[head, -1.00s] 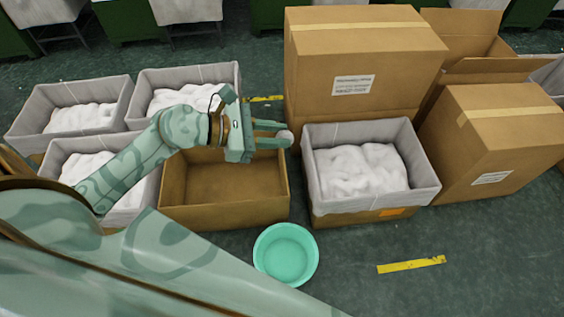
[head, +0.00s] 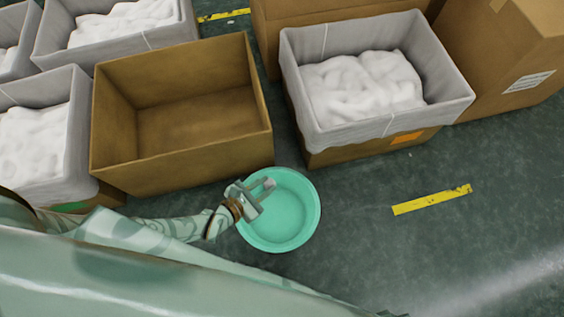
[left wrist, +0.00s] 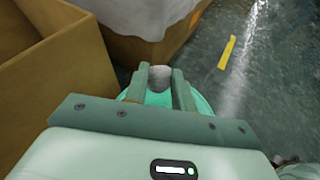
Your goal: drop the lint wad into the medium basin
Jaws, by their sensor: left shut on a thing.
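The lint wad (left wrist: 160,78) is a small grey, rounded lump between the fingertips of my left gripper (head: 264,189) in the left wrist view. The gripper is shut on it. In the head view the wad is hard to make out against the fingers. The medium basin (head: 288,217) is a round, turquoise bowl on the floor. My left gripper overlaps its upper left part in the head view, with the fingers over its inside. The basin's rim (left wrist: 204,104) shows behind the fingers in the left wrist view. My right gripper is not in view.
An empty open cardboard box (head: 182,172) stands just left of and behind the basin. A lined box of white fluff (head: 335,130) stands behind it to the right. More lined boxes stand at the left. The floor right of the basin is clear, with a yellow stripe (head: 432,200).

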